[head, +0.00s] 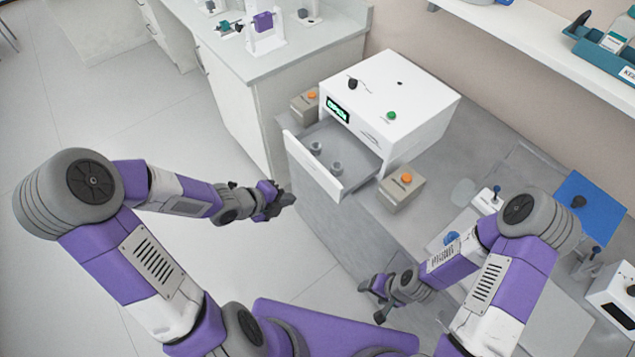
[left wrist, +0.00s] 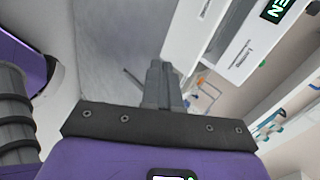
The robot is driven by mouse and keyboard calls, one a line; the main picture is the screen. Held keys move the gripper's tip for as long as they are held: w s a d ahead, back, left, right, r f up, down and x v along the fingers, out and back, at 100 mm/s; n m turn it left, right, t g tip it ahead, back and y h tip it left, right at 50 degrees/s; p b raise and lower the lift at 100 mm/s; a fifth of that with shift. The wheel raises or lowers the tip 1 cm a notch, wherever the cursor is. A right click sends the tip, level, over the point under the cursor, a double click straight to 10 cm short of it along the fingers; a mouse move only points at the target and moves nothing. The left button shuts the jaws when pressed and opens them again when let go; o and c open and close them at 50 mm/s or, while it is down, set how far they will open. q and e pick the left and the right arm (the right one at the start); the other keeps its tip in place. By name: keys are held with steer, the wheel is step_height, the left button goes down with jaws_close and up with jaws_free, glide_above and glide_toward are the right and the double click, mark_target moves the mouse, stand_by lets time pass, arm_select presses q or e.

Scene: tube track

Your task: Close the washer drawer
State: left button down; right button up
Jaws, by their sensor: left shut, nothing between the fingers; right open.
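The white washer (head: 420,98) stands on the grey bench, with a lit green display on its front. Its drawer (head: 312,165) is pulled out toward the lower left, and two small grey cups (head: 325,155) sit inside it. My left gripper (head: 288,198) is shut and empty, in front of and a little below the drawer front; I see a gap between them. In the left wrist view the shut fingers (left wrist: 160,82) point toward the white drawer front (left wrist: 193,35). My right gripper (head: 372,288) is open and empty, low over the bench's near side, away from the drawer.
A beige box with an orange button (head: 401,194) stands right of the drawer, and a similar one (head: 303,106) stands to its left. A white cabinet (head: 235,110) is behind left. Lab items and a blue pad (head: 590,198) lie at right. Floor at left is clear.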

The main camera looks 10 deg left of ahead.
arm_select(q)
steer(key=m, duration=0.1)
steer(key=b, duration=0.8)
glide_toward(326, 187)
steer(key=x, duration=0.5)
steer(key=shift+a+f, duration=0.1)
steer(key=shift+f, duration=0.45)
steer(key=shift+w+d, duration=0.2)
steer(key=shift+w, duration=0.05)
steer(key=shift+w, duration=0.1)
